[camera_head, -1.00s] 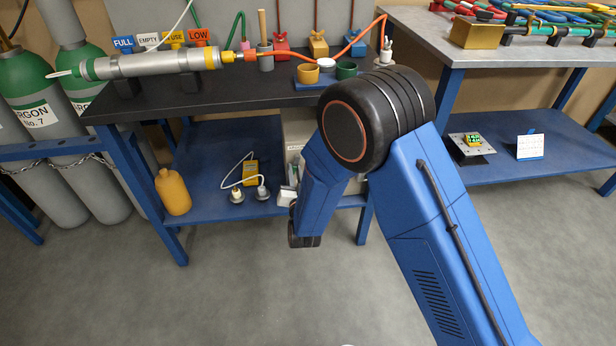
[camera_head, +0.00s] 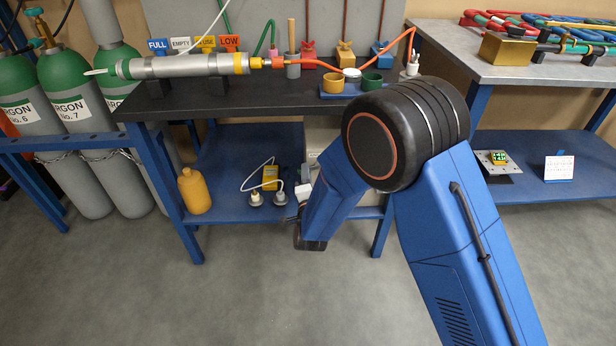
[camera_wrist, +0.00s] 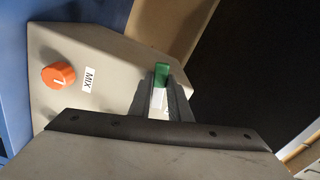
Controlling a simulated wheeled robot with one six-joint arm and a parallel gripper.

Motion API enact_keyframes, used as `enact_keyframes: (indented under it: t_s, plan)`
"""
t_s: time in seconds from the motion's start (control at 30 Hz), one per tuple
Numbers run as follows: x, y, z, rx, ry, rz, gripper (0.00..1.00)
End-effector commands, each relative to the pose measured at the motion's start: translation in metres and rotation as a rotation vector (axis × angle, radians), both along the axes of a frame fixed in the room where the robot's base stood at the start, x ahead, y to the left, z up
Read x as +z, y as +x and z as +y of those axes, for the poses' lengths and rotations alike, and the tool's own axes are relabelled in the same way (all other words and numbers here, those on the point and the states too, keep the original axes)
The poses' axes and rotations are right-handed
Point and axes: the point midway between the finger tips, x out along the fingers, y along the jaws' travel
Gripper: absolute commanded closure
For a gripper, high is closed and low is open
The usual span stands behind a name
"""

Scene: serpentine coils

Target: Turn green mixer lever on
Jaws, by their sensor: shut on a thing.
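The mixer (camera_wrist: 105,60) is a beige-grey box with an orange round knob (camera_wrist: 58,75) and a white "MIX" label (camera_wrist: 89,80), in the wrist view. The green lever (camera_wrist: 161,72) stands out from its face, with a white part (camera_wrist: 157,97) below the green tip. My gripper (camera_wrist: 163,92) is shut on the lever, its dark fingers on either side. In the head view a pale part of the box (camera_head: 314,138) shows on the lower shelf; my arm hides the rest, including the lever.
The blue lower shelf (camera_head: 235,165) also holds a yellow bottle (camera_head: 195,191) and a yellow device (camera_head: 270,177) with cables. The black bench top (camera_head: 210,100) hangs above it. Argon cylinders (camera_head: 75,85) stand chained at the left. The grey floor in front is clear.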

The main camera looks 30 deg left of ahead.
Motion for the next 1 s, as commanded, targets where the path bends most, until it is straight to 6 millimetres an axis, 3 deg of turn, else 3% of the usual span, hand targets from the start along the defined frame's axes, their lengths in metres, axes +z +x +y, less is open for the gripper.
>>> enact_keyframes:
  t_s: [0.43,1.0]
  plan:
    - [0.009,-0.0007,0.0004,-0.001,0.209,0.13,1.0]
    - [0.0106,-0.0006,0.0001,-0.001,0.247,0.154,1.0]
